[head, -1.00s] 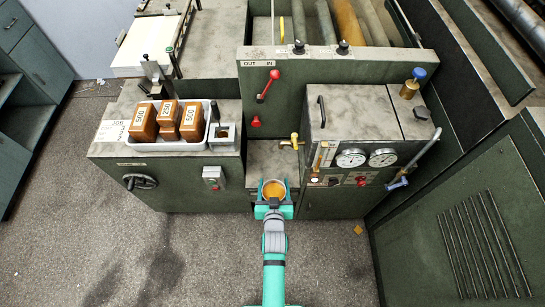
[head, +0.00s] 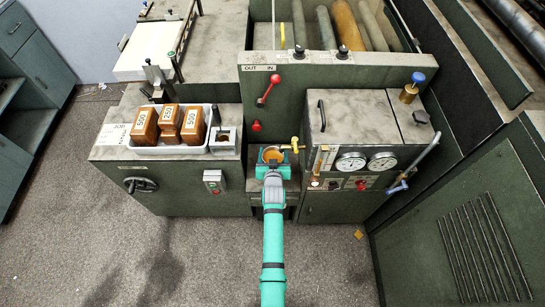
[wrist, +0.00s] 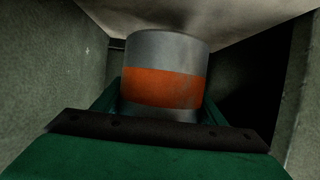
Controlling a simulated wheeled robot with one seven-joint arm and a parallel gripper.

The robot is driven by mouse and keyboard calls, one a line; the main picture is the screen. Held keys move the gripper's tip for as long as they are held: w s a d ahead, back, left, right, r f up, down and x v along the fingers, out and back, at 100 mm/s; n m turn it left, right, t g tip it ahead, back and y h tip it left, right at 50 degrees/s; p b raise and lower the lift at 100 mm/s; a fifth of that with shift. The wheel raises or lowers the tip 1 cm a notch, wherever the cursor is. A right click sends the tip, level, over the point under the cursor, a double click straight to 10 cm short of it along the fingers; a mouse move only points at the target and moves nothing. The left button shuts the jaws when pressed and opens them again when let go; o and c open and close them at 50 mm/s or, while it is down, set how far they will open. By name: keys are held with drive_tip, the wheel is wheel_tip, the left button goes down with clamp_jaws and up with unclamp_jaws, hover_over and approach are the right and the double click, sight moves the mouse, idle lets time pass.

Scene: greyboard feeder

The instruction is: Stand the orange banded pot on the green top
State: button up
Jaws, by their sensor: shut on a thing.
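The orange banded pot (wrist: 163,88) is a grey metal cylinder with a broad orange band, upright in the wrist view. In the head view its round mouth (head: 272,155) shows orange inside. My gripper (head: 271,163) is shut on the pot, with a green jaw on each side of it. The pot is in the narrow gap between the left cabinet and the gauge cabinet, over the low worn top (head: 262,146) there. I cannot tell whether its base touches that top, as the gripper hides the base.
A yellow tap (head: 294,146) juts out close to the pot's right. Green cabinet walls flank the gap. On the left cabinet stand a white tray (head: 170,150) of brown weights and a small metal block (head: 223,139). The gauge cabinet (head: 345,130) stands on the right.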

sight(273, 156)
drive_tip(key=shift+f, duration=1.65)
drive_tip(key=shift+f, duration=0.1)
drive_tip(key=o, duration=1.6)
drive_tip(key=shift+f, duration=0.1)
